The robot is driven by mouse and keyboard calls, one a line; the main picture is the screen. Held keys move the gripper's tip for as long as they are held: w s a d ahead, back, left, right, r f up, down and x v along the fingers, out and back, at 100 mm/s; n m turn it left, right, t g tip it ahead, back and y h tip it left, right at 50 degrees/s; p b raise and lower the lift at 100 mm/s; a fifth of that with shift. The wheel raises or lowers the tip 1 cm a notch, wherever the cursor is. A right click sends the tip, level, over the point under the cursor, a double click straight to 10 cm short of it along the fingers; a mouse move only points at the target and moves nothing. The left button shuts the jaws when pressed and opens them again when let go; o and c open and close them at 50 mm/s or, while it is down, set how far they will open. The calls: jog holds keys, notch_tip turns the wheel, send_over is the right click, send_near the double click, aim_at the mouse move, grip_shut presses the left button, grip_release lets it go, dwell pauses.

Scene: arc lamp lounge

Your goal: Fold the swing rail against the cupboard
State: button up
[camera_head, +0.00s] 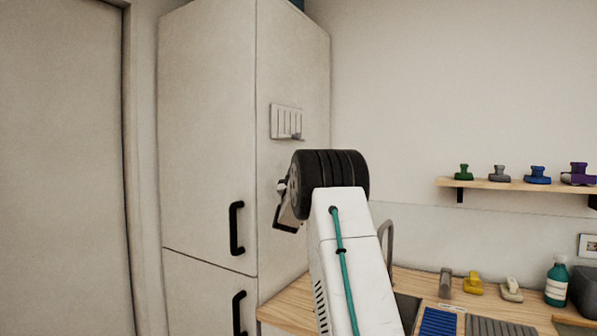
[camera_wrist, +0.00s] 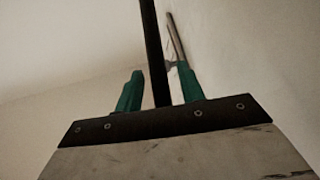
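The tall cream cupboard (camera_head: 208,130) stands left of centre in the head view. A pale slotted plate (camera_head: 286,122) is on its side face, above my wrist. The swing rail is not clear in the head view; my arm may hide it. In the wrist view a dark bar (camera_wrist: 151,40), likely the rail, runs down from the top edge between the two green fingers of my gripper (camera_wrist: 160,85). I cannot tell whether the left finger touches the bar.
A thinner rod (camera_wrist: 175,38) shows behind the right finger. In the head view, a wooden counter (camera_head: 290,304) with a sink and tap (camera_head: 387,235) lies at the right. A wall shelf (camera_head: 515,184) holds several coloured objects. Black handles (camera_head: 236,228) stick out from the cupboard front.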

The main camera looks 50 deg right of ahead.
jog(key=v, duration=0.7)
jog(key=shift+a+f, duration=0.25)
jog(key=shift+f, duration=0.05)
jog(key=shift+s, duration=0.1)
